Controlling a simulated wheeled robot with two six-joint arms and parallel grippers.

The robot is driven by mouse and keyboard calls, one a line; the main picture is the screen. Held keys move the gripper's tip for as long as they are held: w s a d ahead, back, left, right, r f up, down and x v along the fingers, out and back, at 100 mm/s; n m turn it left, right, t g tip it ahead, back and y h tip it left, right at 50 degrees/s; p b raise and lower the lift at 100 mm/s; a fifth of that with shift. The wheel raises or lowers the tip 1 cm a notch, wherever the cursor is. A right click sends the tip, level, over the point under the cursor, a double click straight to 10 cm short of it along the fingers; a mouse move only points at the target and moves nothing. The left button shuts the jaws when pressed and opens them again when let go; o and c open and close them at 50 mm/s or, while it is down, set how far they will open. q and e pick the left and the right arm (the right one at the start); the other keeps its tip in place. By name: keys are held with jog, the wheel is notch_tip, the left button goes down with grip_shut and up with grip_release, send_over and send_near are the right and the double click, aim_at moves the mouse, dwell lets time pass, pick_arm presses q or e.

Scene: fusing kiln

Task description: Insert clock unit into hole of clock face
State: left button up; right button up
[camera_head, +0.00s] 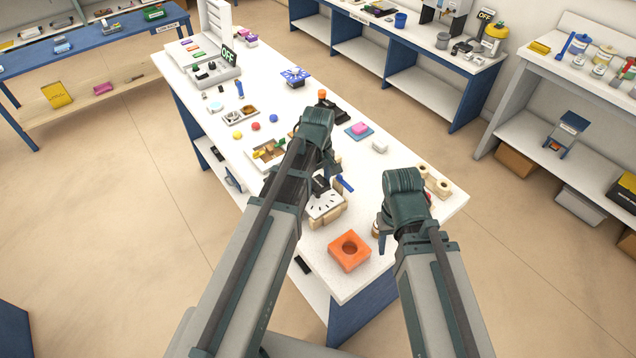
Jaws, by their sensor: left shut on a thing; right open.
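A white square clock face (327,207) with black tick marks rests on a light wooden support (329,221) near the middle of the white table. My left gripper (320,183) is over the clock face, mostly hidden behind its own wrist and forearm. It is shut on a small dark thing, which looks like the clock unit; its shape is hard to make out. The hole of the clock face is not clearly visible. My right gripper (383,238) is open, low over the table right of the clock face, its fingers largely hidden by the wrist.
An orange block with a round hole (349,250) lies nearer the front edge. A blue piece (345,184) is right of the clock face. A wooden holder (435,182) stands by the right edge.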

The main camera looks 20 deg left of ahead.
aim_at(318, 182)
pick_arm(q)
jog(key=shift+f+b, duration=1.5)
jog(key=shift+b, duration=0.05)
pick_arm(e)
jog(key=shift+f, duration=1.55)
pick_arm(q)
jog(key=o, duration=1.4)
jog(key=shift+o, duration=0.2)
pick_arm(e)
jog(key=shift+r, duration=0.1)
pick_arm(q)
notch_tip(318, 182, up, 14)
jog(key=p, duration=1.4)
pick_arm(e)
notch_tip(318, 182, up, 14)
pick_arm(q)
jog(key=shift+f, duration=0.1)
pick_arm(e)
jog(key=shift+f, duration=0.2)
